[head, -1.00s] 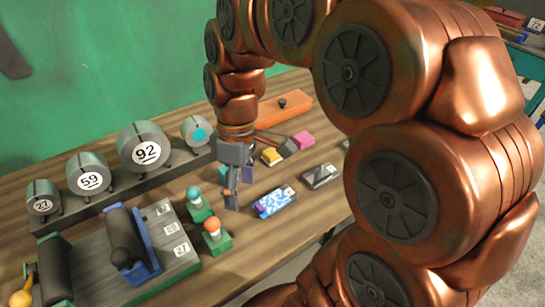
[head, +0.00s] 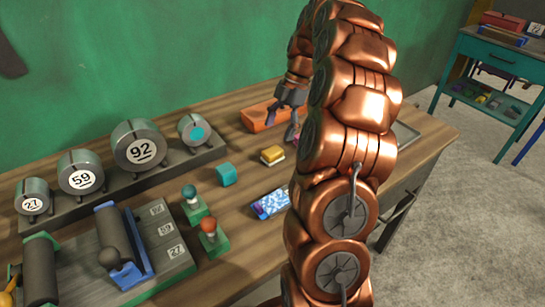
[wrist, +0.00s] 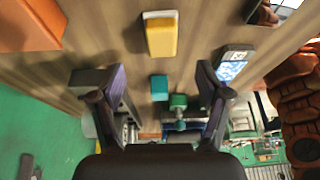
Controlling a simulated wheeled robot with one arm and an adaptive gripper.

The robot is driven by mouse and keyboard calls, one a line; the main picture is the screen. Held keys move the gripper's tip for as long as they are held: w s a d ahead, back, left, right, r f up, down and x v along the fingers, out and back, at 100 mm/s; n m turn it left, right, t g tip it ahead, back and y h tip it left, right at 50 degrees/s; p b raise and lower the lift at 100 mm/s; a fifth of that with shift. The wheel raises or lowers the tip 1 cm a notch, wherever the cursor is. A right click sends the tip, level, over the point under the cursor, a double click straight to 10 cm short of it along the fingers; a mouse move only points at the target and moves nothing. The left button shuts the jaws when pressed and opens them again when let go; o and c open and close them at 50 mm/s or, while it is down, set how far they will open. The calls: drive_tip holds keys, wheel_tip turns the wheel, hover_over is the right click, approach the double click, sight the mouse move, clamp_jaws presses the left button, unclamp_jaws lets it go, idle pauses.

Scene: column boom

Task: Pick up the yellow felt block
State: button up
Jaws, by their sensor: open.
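The yellow felt block (head: 272,154) lies on the wooden table with a pale layer showing under its yellow top. In the wrist view the block (wrist: 161,38) is near the top centre, beyond the fingertips and not between them. My gripper (head: 287,115) is at the back of the table, behind and right of the block, partly hidden by my arm. In the wrist view my gripper (wrist: 161,84) has its two fingers spread wide, with nothing held between them.
A teal cube (head: 226,174) stands left of the block and a blue patterned box (head: 270,204) in front. Numbered cylinders (head: 140,147) and knobbed green pieces (head: 213,238) occupy the left. My arm hides the table's right part.

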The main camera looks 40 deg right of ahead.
sight(273, 150)
drive_tip(key=shift+s+p+x, duration=0.15)
drive_tip(key=shift+p+x, duration=0.35)
drive_tip(key=shift+x, duration=1.15)
drive_tip(key=shift+s+p+x, duration=0.1)
drive_tip(key=shift+p+x, duration=0.35)
drive_tip(key=shift+x, duration=1.2)
drive_tip(key=shift+a+f, duration=0.15)
drive_tip(key=shift+f, duration=0.5)
drive_tip(key=shift+w, duration=0.1)
drive_tip(key=shift+c, duration=0.3)
drive_tip(key=c, duration=1.2)
